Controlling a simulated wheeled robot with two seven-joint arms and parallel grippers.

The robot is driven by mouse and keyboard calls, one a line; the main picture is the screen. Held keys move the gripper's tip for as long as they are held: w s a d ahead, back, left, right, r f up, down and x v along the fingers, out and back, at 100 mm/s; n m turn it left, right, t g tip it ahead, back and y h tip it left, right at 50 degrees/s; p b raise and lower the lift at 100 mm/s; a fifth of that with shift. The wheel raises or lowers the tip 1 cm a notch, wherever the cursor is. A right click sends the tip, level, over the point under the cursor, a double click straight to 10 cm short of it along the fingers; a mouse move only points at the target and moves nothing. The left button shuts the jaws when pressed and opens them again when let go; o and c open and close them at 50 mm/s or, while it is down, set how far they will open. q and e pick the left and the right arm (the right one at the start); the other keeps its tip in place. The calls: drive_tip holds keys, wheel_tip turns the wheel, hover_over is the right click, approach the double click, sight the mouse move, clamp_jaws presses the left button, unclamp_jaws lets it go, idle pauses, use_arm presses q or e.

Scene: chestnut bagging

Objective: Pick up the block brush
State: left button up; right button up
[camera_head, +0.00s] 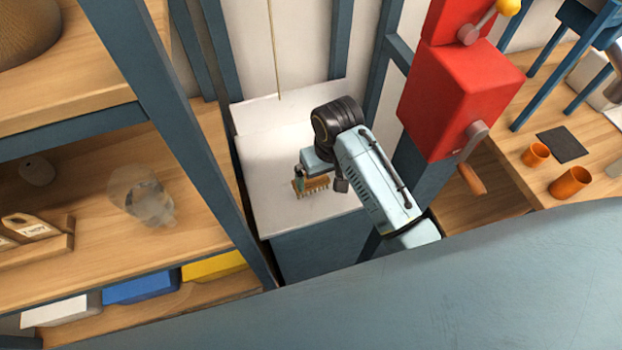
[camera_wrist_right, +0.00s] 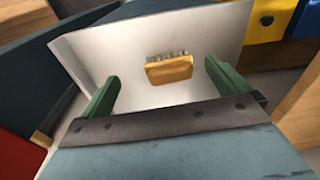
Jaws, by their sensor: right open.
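The block brush (camera_head: 317,187) has a tan wooden block and pale bristles. It lies on a white surface (camera_head: 262,135) in the middle of the head view. My right gripper (camera_head: 318,186) is over the brush there, and my arm hides part of it. In the right wrist view the brush (camera_wrist_right: 169,69) lies beyond the two green fingers, roughly between their lines. My right gripper (camera_wrist_right: 160,88) is open, with nothing between its fingers. My left gripper is not in view.
A wooden shelf (camera_head: 90,240) with a clear jar (camera_head: 143,197) stands at the left. A red machine (camera_head: 455,100) with a crank stands to the right of my arm. Blue posts flank the white surface.

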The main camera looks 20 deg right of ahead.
wheel_tip(320, 180, up, 3)
hover_over(311, 181)
drive_tip(key=w, duration=0.2)
drive_tip(key=shift+g, duration=0.4)
wheel_tip(311, 181, down, 8)
drive_tip(key=shift+s+d+f+b, duration=0.1)
drive_tip(key=shift+d+f+b, duration=0.05)
drive_tip(key=shift+b, duration=0.6)
wheel_tip(311, 181, down, 5)
drive_tip(key=shift+s+d+f+b, duration=0.1)
drive_tip(key=shift+b, duration=0.45)
drive_tip(key=c, duration=0.9)
wheel_tip(311, 181, up, 10)
drive_tip(key=shift+r+p, duration=0.1)
drive_tip(key=shift+p, duration=1.05)
